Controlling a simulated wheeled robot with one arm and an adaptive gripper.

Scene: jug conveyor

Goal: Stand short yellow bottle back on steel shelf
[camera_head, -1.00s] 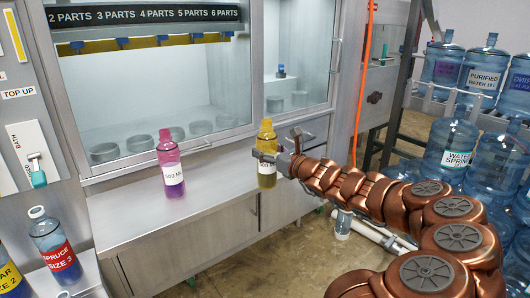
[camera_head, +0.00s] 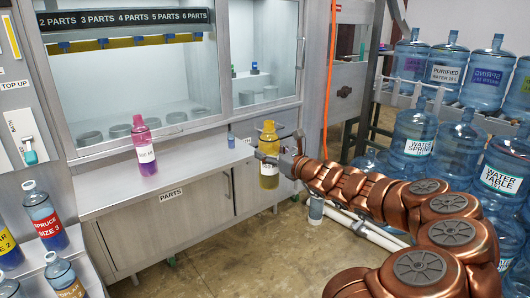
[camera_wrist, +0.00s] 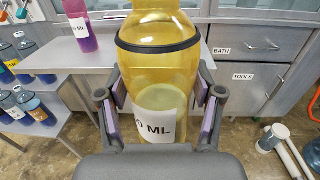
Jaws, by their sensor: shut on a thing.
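The short yellow bottle (camera_head: 269,150) is upright in my gripper (camera_head: 279,162), held in front of the steel shelf (camera_head: 205,165), near its right end. In the wrist view the yellow bottle (camera_wrist: 158,70) fills the middle, with a white "ML" label and a dark band around its upper part. My gripper (camera_wrist: 158,112) has its padded fingers closed on both sides of the bottle. The floor shows below the bottle in the head view. A pink and purple bottle (camera_head: 144,150) stands on the shelf's left part; it also shows in the wrist view (camera_wrist: 80,25).
A small blue bottle (camera_head: 231,140) stands toward the back of the shelf. The shelf between the pink bottle and the right end looks mostly clear. Labelled bottles (camera_head: 44,217) stand on a rack at left. Large water jugs (camera_head: 415,135) fill the right side.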

